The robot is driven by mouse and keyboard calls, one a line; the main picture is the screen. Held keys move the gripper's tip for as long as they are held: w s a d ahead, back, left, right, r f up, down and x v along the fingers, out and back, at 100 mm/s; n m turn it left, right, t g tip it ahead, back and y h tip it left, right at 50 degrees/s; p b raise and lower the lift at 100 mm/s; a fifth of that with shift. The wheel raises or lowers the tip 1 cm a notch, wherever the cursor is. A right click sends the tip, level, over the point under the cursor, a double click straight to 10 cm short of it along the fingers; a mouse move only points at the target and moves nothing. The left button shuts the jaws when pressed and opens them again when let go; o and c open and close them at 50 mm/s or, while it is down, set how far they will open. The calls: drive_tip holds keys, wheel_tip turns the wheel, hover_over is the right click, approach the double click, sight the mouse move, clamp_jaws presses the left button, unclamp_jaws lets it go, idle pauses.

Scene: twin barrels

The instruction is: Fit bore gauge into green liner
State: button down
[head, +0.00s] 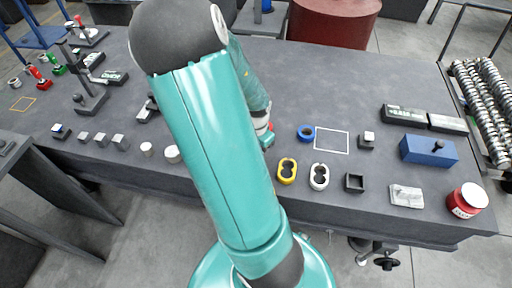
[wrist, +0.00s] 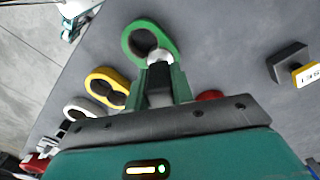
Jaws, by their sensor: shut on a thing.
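The green liner (wrist: 132,42) lies on the dark bench top at the upper middle of the wrist view. One round bore shows open; its near end is covered by my gripper. In the head view my arm hides the liner. My gripper (wrist: 160,84) is shut on the bore gauge (wrist: 158,72), a grey piece between the green fingers. The gauge is over or at the liner's near end; I cannot tell whether it is inside the bore. In the head view my gripper (head: 266,135) is low over the bench, partly hidden by my arm.
A yellow twin-bore liner (head: 287,181) and a white one (head: 319,186) stand right of my gripper. A blue ring (head: 299,133) is behind them. A small red thing (wrist: 210,96) is close beside my gripper. A white outlined square (head: 332,141) is empty.

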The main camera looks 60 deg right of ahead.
drive_tip(key=c, duration=1.1)
unclamp_jaws()
wheel_tip(320, 180, up, 14)
drive_tip(key=shift+f, duration=0.15)
